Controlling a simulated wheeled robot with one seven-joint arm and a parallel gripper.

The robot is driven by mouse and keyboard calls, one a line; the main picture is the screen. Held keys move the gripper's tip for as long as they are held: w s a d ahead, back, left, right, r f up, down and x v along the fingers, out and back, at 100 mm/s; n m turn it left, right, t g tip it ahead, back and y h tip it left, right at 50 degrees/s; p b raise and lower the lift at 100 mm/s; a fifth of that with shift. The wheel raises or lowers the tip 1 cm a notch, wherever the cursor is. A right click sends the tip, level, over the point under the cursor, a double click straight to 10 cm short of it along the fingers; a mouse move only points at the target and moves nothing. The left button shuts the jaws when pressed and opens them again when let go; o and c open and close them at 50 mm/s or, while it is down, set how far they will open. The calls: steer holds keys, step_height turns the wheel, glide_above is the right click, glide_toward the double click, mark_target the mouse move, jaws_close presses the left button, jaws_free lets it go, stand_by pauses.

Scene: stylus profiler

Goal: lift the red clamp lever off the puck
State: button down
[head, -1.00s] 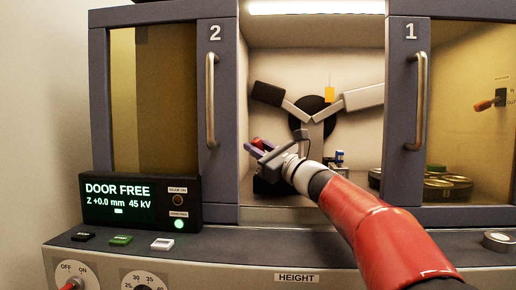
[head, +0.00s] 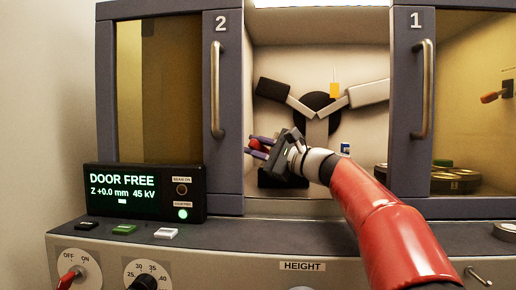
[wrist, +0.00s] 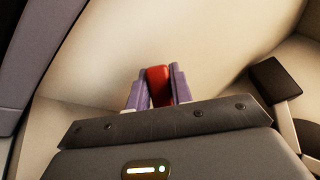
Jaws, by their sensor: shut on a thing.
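The red clamp lever (wrist: 158,84) shows between the two purple fingers of my gripper (wrist: 155,90) in the wrist view. The fingers are shut on it. In the head view, the red of the lever (head: 255,145) shows beside the purple fingers of my gripper (head: 259,147), inside the open middle of the cabinet. A dark block (head: 275,180) stands below the gripper, partly hidden by it. I cannot make out the puck, and cannot tell whether the lever touches it.
Door 2 (head: 222,110) is left of the opening and door 1 (head: 412,110) right of it. A three-armed dark and white fixture (head: 318,112) with a yellow tag (head: 335,90) is behind. The display (head: 145,193) reads DOOR FREE.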

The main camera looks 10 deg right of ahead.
mark_target(256, 140)
steer(key=shift+a+f+n, duration=0.1)
steer(key=shift+f+n, duration=0.1)
steer(key=shift+n, duration=0.3)
steer(key=c, duration=1.2)
jaws_free()
steer(key=shift+c, duration=0.2)
step_height(256, 140, up, 20)
steer(key=p, duration=0.9)
